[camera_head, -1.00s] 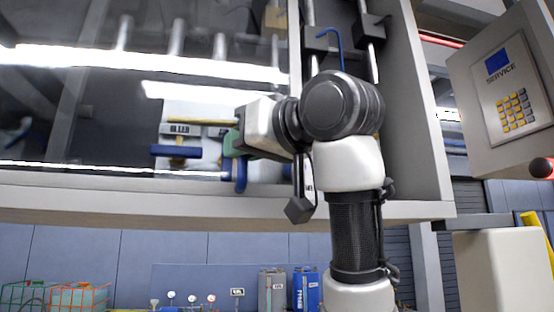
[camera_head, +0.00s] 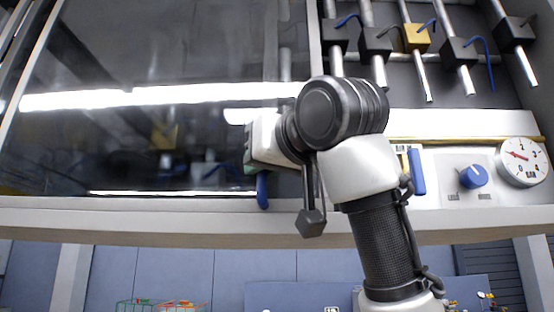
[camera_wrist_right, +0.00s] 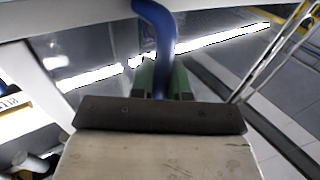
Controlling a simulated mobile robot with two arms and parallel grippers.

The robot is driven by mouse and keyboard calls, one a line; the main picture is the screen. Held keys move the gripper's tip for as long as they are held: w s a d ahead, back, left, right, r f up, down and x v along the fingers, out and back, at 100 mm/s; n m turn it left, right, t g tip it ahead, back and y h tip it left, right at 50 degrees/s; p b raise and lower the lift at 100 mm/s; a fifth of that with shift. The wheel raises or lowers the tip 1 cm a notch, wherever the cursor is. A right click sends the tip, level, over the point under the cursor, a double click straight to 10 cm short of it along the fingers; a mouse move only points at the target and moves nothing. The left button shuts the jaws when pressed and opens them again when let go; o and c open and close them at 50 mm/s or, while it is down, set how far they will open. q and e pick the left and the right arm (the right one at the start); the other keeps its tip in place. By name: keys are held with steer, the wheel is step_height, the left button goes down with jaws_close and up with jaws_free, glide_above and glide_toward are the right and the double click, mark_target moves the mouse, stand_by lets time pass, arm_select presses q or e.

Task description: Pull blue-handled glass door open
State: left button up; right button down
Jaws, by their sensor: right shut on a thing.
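The glass door (camera_head: 150,130) fills the left of the head view as a dark, reflective pane. Its blue handle (camera_head: 262,190) is near its right edge, partly hidden by my right gripper. The handle also shows in the right wrist view (camera_wrist_right: 160,32) as a curved blue bar. My right gripper (camera_head: 252,172) is shut on this handle; in the wrist view its green fingers (camera_wrist_right: 163,80) sit on both sides of the bar. Right of the door, the cabinet stands open. My left gripper is not in view.
A light cabinet ledge (camera_head: 120,222) runs below the door. Crates (camera_head: 160,305) are low at left.

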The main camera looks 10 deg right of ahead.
steer(key=shift+a, duration=0.45)
steer(key=shift+w+a, duration=0.1)
steer(key=shift+a, duration=0.1)
steer(key=c, duration=1.1)
jaws_free()
steer(key=shift+s+d+b, duration=0.25)
steer(key=shift+s+b, duration=0.2)
steer(key=shift+s, duration=0.05)
steer(key=b+v, duration=0.4)
steer(key=v, duration=0.5)
steer(key=shift+s+d+r, duration=0.1)
steer(key=shift+s+d, duration=0.05)
steer(key=shift+s, duration=0.2)
